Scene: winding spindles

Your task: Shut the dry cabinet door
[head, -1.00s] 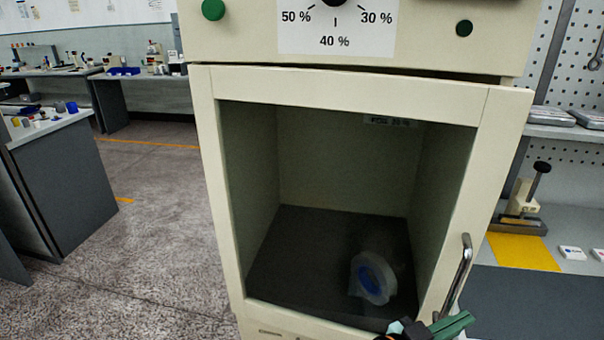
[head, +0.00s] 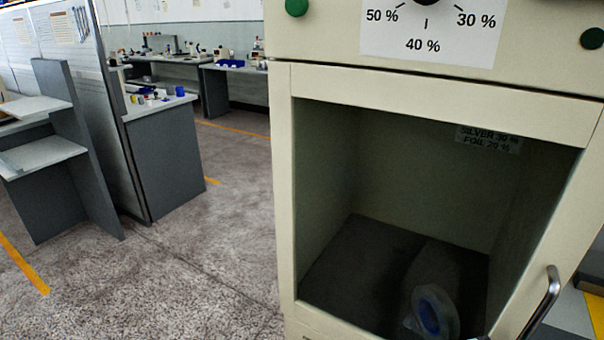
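The cream dry cabinet fills the right half of the head view. Its door (head: 283,200) has a cream frame around a large clear window, and a curved metal handle (head: 541,303) at the lower right. Only a thin dark seam shows between the door's top edge and the panel above. The door's right edge is partly cut off, so I cannot tell whether it is fully shut. A pale roll with a blue core (head: 430,316) stands on the dark cabinet floor behind the window. Neither of my grippers is clearly in view.
A humidity dial label (head: 430,35) and green knobs (head: 297,7) are above the door. A grey bench (head: 165,155) and a shelved desk (head: 65,170) stand at the left. The speckled floor (head: 200,270) between them and the cabinet is clear.

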